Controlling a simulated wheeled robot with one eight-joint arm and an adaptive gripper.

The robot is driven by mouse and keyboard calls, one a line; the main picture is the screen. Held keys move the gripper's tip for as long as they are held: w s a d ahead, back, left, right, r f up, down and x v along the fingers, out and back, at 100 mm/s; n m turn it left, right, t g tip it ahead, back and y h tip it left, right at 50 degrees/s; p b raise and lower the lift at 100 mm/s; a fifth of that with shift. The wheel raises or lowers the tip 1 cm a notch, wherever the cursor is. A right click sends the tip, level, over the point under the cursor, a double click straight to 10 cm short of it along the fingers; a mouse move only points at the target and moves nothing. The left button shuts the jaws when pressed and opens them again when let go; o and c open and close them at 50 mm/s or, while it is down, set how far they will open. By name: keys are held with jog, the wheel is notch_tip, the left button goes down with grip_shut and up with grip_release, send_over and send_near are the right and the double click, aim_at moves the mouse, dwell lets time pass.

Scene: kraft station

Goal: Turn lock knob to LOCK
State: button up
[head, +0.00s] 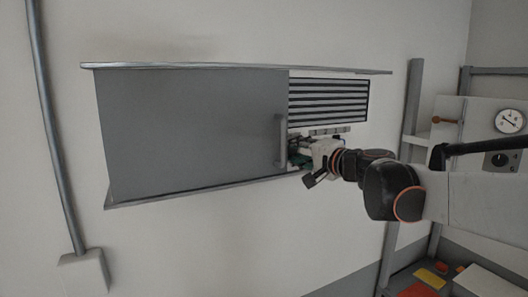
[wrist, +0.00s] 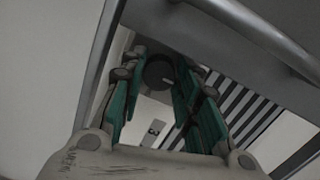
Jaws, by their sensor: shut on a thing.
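The lock knob (wrist: 158,72) shows in the wrist view as a dark round piece between my fingertips. My gripper (wrist: 160,62) has its green-padded fingers on either side of it and is shut on it. Which way the knob points cannot be made out. In the head view my gripper (head: 299,155) reaches in from the right, just right of the grey door's handle, and hides the knob. A small white label (wrist: 154,128) with a dark mark shows between the fingers; its text is not readable.
The grey cabinet door (head: 185,135) has a long bar handle (head: 281,140) close beside my gripper. A slatted vent (head: 328,101) lies just above it. At the right are a gauge (head: 509,121) and a dark dial (head: 500,160).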

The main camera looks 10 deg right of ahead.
jog(key=o, duration=0.8)
